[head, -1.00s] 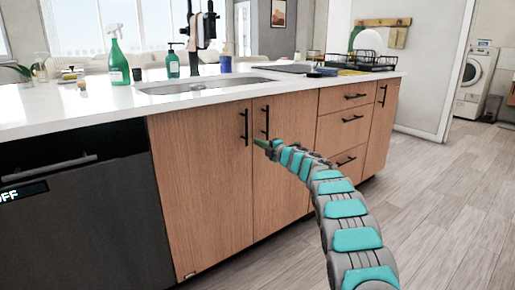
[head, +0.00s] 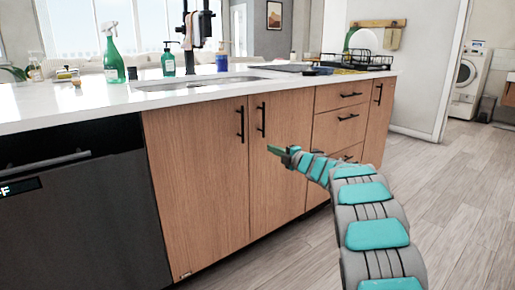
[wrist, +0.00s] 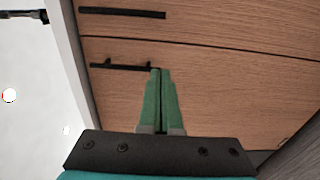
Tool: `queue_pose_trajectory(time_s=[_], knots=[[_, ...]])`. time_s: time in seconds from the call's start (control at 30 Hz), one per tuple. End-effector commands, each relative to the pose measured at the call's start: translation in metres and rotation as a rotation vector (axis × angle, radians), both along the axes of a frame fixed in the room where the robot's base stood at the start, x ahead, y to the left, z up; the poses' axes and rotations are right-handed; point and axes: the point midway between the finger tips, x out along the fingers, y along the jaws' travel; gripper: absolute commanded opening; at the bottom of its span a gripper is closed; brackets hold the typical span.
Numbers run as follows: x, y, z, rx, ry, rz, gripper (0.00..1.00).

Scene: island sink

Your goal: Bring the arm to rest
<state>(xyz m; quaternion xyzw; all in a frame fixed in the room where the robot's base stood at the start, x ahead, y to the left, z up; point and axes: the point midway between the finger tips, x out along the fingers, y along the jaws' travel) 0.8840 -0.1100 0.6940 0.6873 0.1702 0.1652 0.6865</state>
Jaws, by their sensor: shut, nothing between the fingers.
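My gripper (head: 276,151) is at the end of my grey and teal arm, in front of the wooden cabinet doors under the sink. In the wrist view its two green fingers (wrist: 161,72) lie together, shut and empty. In that view the fingertips overlap the end of a black handle (wrist: 115,65); whether they touch it cannot be told. In the head view the gripper appears lower than the door handles and apart from them. The arm is bent and reaches in from the lower right.
The wooden cabinet (head: 205,190) stands close ahead, with a dishwasher (head: 80,220) at its left. The white counter (head: 70,112) holds a spray bottle (head: 112,62), a soap bottle (head: 168,60) and a dish rack (head: 355,62). The wooden floor (head: 440,190) at the right is clear.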

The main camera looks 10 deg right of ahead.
Motion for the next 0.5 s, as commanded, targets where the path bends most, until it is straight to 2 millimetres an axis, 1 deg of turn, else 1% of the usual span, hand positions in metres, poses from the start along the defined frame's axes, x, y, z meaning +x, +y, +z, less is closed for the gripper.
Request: queue_pose_trajectory(time_s=[0.07, 0.17, 0.27, 0.3, 0.37, 0.4, 0.47, 0.5], knots=[[-0.001, -0.003, 0.008, 0.009, 0.012, -0.035, 0.0], [-0.003, -0.016, 0.022, 0.043, 0.048, -0.136, 0.0], [-0.012, -0.035, 0.041, 0.097, 0.1, -0.277, 0.0], [-0.018, -0.044, 0.044, 0.124, 0.126, -0.337, 0.0], [-0.029, -0.054, 0.053, 0.165, 0.159, -0.422, 0.0], [-0.038, -0.062, 0.054, 0.195, 0.188, -0.482, 0.0], [-0.055, -0.072, 0.057, 0.241, 0.228, -0.565, 0.0], [-0.066, -0.076, 0.058, 0.274, 0.255, -0.616, 0.0]])
